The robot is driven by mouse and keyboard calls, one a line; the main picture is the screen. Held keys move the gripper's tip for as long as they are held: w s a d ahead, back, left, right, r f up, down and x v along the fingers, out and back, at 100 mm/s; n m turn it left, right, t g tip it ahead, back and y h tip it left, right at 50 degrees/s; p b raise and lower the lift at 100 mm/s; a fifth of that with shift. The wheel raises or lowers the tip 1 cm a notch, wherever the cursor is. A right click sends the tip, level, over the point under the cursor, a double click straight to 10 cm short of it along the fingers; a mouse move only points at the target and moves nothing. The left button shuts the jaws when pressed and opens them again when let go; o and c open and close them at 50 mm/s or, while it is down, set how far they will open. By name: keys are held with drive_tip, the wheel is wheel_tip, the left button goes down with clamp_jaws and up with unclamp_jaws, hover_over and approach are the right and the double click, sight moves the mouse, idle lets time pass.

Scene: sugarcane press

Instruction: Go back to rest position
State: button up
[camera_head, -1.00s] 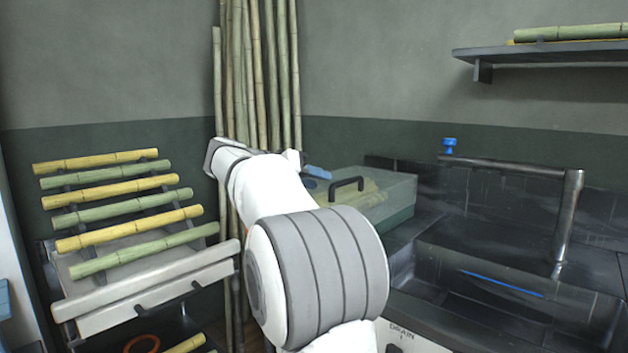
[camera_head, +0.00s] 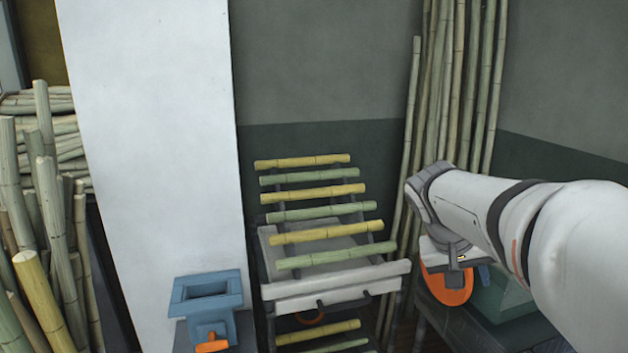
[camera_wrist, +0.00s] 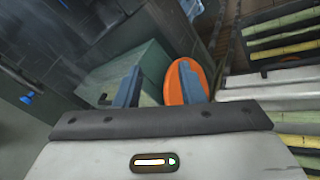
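My gripper (camera_wrist: 160,90) shows in the wrist view with its two blue-grey fingers apart and nothing clearly held between them. An orange disc (camera_wrist: 174,82) is seen beyond the fingers, partly covered by the right one. In the head view my arm reaches in from the right, its wrist in front of the bamboo-like poles. The orange disc (camera_head: 446,286) shows just below the wrist there. The fingers are mostly hidden in that view. I cannot tell whether the disc touches them.
A slanted rack (camera_head: 345,287) with yellow and green cane pieces stands at centre. A blue hopper (camera_head: 207,296) with an orange part is left of it. A greenish box (camera_head: 508,292) sits below my arm. Tall poles (camera_head: 462,90) lean in the corner. Cane bundles (camera_head: 40,200) fill the left.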

drive_tip(key=s+a+r+n+y+p, duration=0.2)
drive_tip(key=s+a+y+p, duration=0.3)
drive_tip(key=s+a+p, duration=0.6)
drive_tip(key=shift+s+a+n+y+p, duration=0.25)
drive_tip(key=shift+s+n+y+p, duration=0.2)
drive_tip(key=shift+s, duration=0.8)
